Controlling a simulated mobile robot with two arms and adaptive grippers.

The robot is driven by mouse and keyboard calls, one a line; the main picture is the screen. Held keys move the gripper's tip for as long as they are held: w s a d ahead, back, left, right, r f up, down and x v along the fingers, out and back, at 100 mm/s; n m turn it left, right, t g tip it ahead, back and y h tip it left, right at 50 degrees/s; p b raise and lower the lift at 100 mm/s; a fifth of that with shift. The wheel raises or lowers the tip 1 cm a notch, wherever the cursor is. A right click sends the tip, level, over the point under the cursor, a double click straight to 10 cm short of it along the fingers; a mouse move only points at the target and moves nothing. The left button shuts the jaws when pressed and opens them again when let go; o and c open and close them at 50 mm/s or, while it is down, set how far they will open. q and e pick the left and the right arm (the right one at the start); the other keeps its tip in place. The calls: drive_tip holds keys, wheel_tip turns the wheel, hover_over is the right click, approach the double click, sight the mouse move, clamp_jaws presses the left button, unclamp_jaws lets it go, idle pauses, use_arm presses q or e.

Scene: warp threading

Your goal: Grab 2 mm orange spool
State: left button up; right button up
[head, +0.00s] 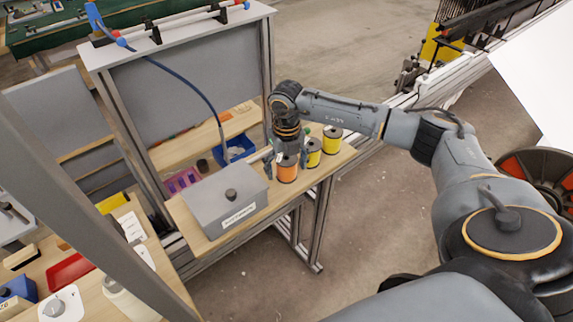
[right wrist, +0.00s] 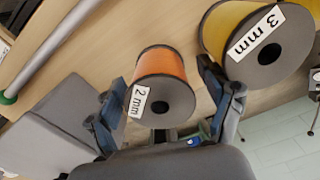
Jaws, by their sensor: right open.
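The orange spool (head: 287,170) stands on the wooden shelf, with a yellow spool to its right. In the right wrist view the orange spool (right wrist: 163,80) carries a "2 mm" label and lies between the two fingers. My right gripper (right wrist: 170,112) is open around it, with a finger on each side; I cannot tell whether either finger touches it. In the head view the right gripper (head: 288,150) reaches down over the spool from above. My left gripper is not in view.
A yellow spool (right wrist: 262,42) labelled "3 mm" stands close beside the right finger. Another yellow spool (head: 332,140) stands farther right. A blue bin (head: 235,150) lies behind.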

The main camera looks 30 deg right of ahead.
drive_tip(key=c, duration=1.3)
drive_tip(key=shift+r, duration=0.1)
